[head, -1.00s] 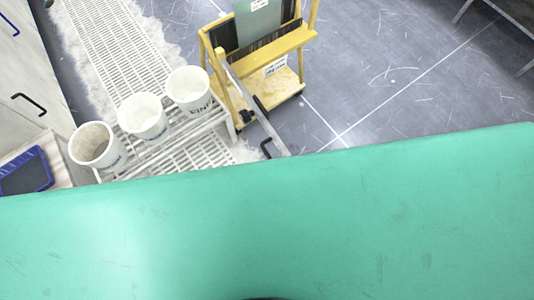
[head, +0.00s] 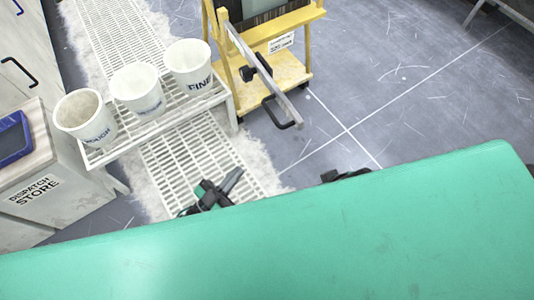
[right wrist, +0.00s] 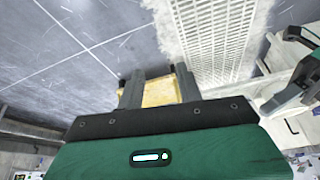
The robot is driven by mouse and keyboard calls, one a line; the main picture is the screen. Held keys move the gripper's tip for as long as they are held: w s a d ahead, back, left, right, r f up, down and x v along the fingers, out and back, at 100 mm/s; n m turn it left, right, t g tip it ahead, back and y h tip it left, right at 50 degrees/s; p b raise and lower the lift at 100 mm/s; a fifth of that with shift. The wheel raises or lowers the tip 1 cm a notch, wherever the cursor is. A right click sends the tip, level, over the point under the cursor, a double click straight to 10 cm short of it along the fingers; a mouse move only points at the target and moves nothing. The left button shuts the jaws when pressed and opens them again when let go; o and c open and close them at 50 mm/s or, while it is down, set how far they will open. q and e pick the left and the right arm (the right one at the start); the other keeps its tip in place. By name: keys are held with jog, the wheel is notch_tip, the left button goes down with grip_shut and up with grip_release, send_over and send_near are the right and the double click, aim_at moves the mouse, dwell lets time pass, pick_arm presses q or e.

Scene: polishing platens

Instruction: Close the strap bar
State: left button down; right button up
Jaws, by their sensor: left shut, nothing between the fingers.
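The strap bar (head: 268,75) is a grey metal bar on the yellow cart (head: 288,72) in the head view. It slants out from the cart's left upright towards the lower right, its free end clear of the frame. A black handle (head: 284,113) sits near that free end. My left gripper (head: 234,178) is shut and empty over the white grating, below and left of the handle and apart from it. My right gripper is mostly hidden in the head view. In the right wrist view its fingers (right wrist: 159,90) are apart, with the yellow cart seen beyond them.
White buckets (head: 189,67) stand on a white slatted bench (head: 175,117) left of the cart. A cabinet marked "Dispatch Store" (head: 42,193) stands at the far left. Grey floor (head: 400,90) right of the cart is clear. My green body covers the bottom of the head view.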

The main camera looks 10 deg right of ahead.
pick_arm(q)
jog(key=s+r+x, duration=0.1)
jog(key=x, duration=1.2)
jog(key=shift+d+r+h, duration=0.4)
jog(key=shift+d+r, duration=0.05)
